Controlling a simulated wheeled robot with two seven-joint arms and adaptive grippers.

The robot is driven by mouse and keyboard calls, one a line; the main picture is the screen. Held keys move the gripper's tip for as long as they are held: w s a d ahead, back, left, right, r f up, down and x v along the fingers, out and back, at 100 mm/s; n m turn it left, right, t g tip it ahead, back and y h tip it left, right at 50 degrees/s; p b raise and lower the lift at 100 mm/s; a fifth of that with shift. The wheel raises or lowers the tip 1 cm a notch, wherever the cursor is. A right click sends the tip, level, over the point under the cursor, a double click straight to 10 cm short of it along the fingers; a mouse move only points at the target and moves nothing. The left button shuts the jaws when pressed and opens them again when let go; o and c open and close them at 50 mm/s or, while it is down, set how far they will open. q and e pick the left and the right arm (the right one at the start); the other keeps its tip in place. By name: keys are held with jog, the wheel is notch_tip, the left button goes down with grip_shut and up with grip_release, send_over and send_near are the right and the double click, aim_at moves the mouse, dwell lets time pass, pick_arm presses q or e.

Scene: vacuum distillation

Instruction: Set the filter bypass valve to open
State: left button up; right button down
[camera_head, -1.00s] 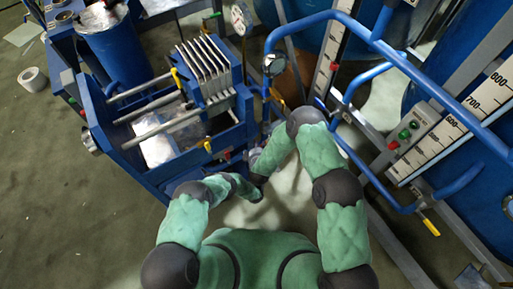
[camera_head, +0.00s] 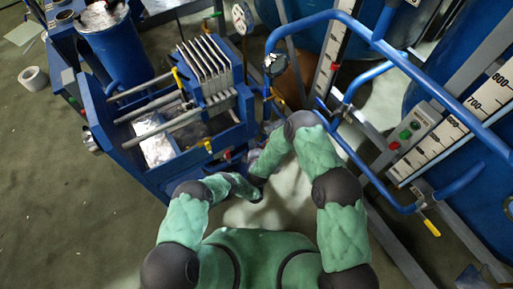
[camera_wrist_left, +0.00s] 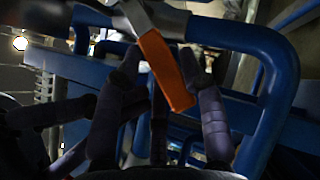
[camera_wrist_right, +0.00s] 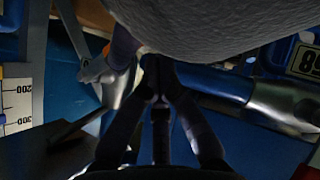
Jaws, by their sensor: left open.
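In the left wrist view, an orange valve handle (camera_wrist_left: 166,70) on a grey metal stem crosses between the spread fingers of my left gripper (camera_wrist_left: 160,82). That gripper is open; I cannot tell whether a finger touches the handle. In the head view, my left gripper (camera_head: 247,190) is a small dark shape low beside the blue filter press (camera_head: 130,172), and the orange handle cannot be made out there. My right gripper (camera_wrist_right: 158,72) shows its fingertips drawn together with nothing visible between them. In the head view, my right forearm hides it.
A blue pipe (camera_wrist_left: 262,60) bends close around the left gripper's right side. A large grey curved surface (camera_wrist_right: 230,25) crosses above the right gripper. Blue rails (camera_head: 345,160) and a tank with a white scale (camera_head: 440,145) stand on the right. Open floor lies left.

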pick_arm(q)
jog(key=d+v, duration=0.1)
jog(key=v, duration=0.8)
jog(key=w+a+f+m+g+h, duration=0.25)
jog(key=w+a+m+g, duration=0.2)
jog(key=m+g, duration=0.55)
jog(key=s+a+r+m+g, duration=0.1)
jog(key=s+r+m+g, duration=0.4)
jog(key=s, duration=0.8)
jog(key=s+a+r+m+g, duration=0.2)
jog(key=s+r+m+g, duration=0.3)
jog(key=s, duration=0.8)
notch_tip(320, 180, up, 4)
jog(key=shift+s+a+r+g, duration=0.2)
jog(key=shift+s+g, duration=0.15)
jog(key=shift+g, duration=0.65)
pick_arm(e)
jog(key=shift+w+d+f+h, duration=0.1)
jog(key=shift+d+f+h, duration=0.2)
jog(key=shift+d+f, duration=0.2)
